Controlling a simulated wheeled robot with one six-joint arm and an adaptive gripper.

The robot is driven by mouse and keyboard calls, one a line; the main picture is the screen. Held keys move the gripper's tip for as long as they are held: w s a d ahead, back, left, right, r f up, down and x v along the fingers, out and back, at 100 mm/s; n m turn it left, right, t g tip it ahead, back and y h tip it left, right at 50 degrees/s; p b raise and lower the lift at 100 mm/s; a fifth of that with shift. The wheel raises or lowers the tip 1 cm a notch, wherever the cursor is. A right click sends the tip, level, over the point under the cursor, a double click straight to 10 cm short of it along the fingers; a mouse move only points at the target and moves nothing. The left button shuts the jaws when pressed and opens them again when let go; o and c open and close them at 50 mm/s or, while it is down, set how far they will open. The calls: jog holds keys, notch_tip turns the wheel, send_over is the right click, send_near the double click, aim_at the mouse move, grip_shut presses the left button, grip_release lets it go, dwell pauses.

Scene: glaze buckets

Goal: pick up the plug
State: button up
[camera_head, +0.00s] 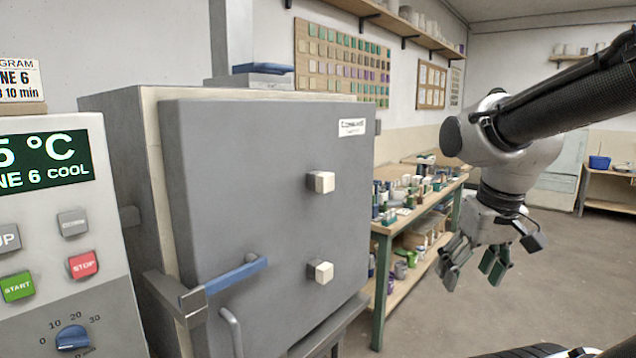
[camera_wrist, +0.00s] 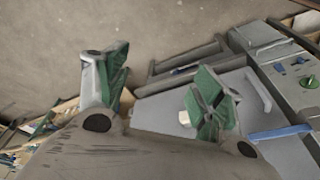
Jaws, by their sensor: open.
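Two pale, block-shaped plugs stick out of the grey kiln door (camera_head: 260,210) in the head view. The upper plug (camera_head: 320,181) is at mid-height, and the lower plug (camera_head: 320,272) is straight below it. In the wrist view one pale plug (camera_wrist: 184,118) shows on the door, partly beside a finger; I cannot tell which one it is. My gripper (camera_head: 473,266) hangs to the right of the door, fingers down, apart from both plugs. It is open and empty, with its green-padded fingers spread in the wrist view (camera_wrist: 158,88).
The door has a blue-gripped handle (camera_head: 225,284) at lower left. A control panel (camera_head: 60,220) stands at far left. A green-legged workbench (camera_head: 382,236) crowded with small pots is behind the door's right edge. Open floor (camera_head: 560,260) lies to the right.

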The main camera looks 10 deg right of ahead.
jog(key=w+a+f+m+g+y, duration=0.1)
jog(key=w+a+f+m+y, duration=0.2)
jog(key=a+f+m, duration=0.1)
jog(key=m+t+y, duration=0.8)
jog(key=m+t, duration=0.5)
jog(key=m, duration=1)
send_near(330, 176)
jog(key=x, duration=0.4)
jog(key=shift+w+r, duration=0.2)
jog(key=x, duration=0.7)
jog(key=shift+a+f, duration=0.25)
jog(key=shift+c, duration=0.4)
